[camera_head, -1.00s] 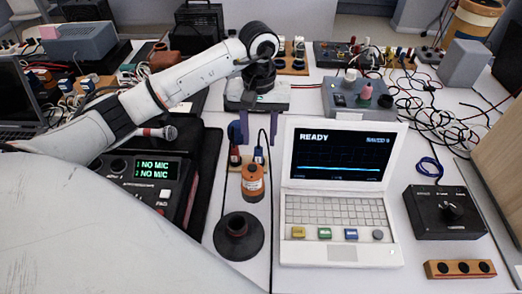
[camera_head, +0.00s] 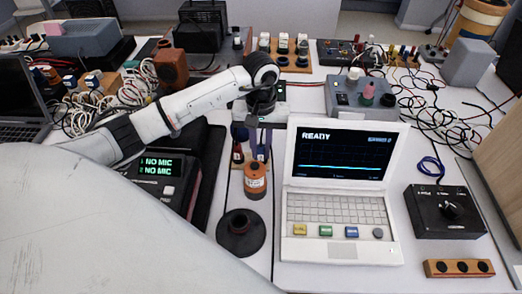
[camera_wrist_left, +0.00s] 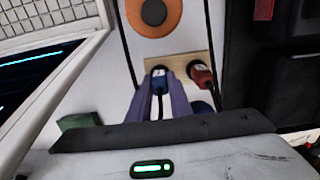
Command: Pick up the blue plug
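The blue plug (camera_wrist_left: 158,82) stands in a wooden block (camera_wrist_left: 182,62), with a dark cable running from it. My left gripper (camera_head: 260,152) reaches down over it from the arm above. In the left wrist view its two purple fingers (camera_wrist_left: 160,88) are on both sides of the blue plug, close against it with no clear gap. The red plug (camera_wrist_left: 202,76) stands in the same block beside it, outside the fingers. In the head view the blue plug is mostly hidden by the fingers. My right gripper is not in view.
An orange bottle-like object (camera_head: 255,181) stands just in front of the block, with a black round base (camera_head: 240,233) nearer. A white laptop (camera_head: 340,215) is close on the right. A dark device with a green display (camera_head: 157,167) is on the left. Cables lie behind.

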